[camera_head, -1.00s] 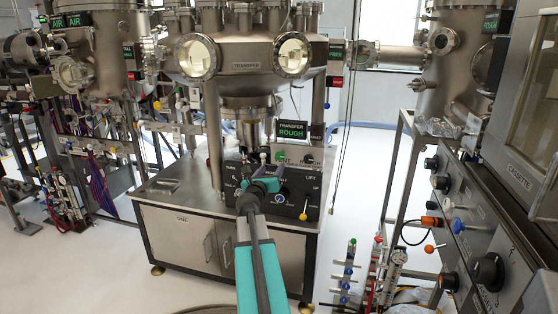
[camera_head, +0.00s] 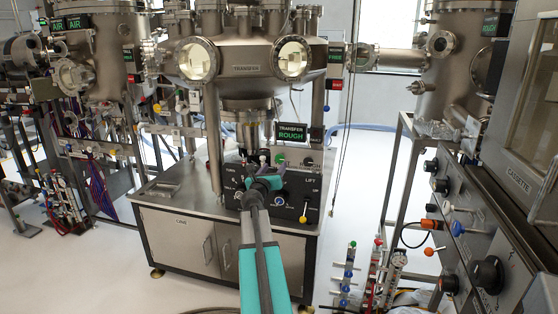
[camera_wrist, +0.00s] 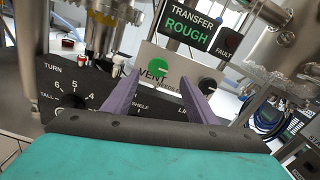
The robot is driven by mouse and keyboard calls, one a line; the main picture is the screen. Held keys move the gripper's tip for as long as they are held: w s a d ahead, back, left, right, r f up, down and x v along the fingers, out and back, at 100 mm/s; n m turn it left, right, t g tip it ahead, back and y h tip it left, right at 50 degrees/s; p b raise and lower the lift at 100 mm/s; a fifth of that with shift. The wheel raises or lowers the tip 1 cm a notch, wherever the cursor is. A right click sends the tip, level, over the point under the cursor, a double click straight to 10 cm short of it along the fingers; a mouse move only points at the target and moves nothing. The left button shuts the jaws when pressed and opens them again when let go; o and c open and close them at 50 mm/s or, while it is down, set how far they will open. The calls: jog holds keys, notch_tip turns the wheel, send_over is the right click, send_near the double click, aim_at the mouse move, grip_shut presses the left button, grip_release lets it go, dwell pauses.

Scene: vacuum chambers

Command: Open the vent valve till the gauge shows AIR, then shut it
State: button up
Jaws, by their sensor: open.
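The green vent valve knob (camera_wrist: 158,67) is on a pale panel marked VENT in the wrist view. It also shows small in the head view (camera_head: 281,161). My gripper (camera_wrist: 160,77) is open and empty. Its two purple fingers point at the panel, with the knob between the tips in the picture. I cannot tell how far the tips are from the knob. In the head view my arm partly hides the control panel behind the gripper (camera_head: 268,167).
A black knob (camera_wrist: 208,85) is right of the vent knob, close to the right finger. A TURN dial (camera_wrist: 71,100) is at left.

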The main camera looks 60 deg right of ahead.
aim_at(280, 158)
jog(key=shift+p+x, duration=0.3)
jog(key=shift+x, duration=4.75)
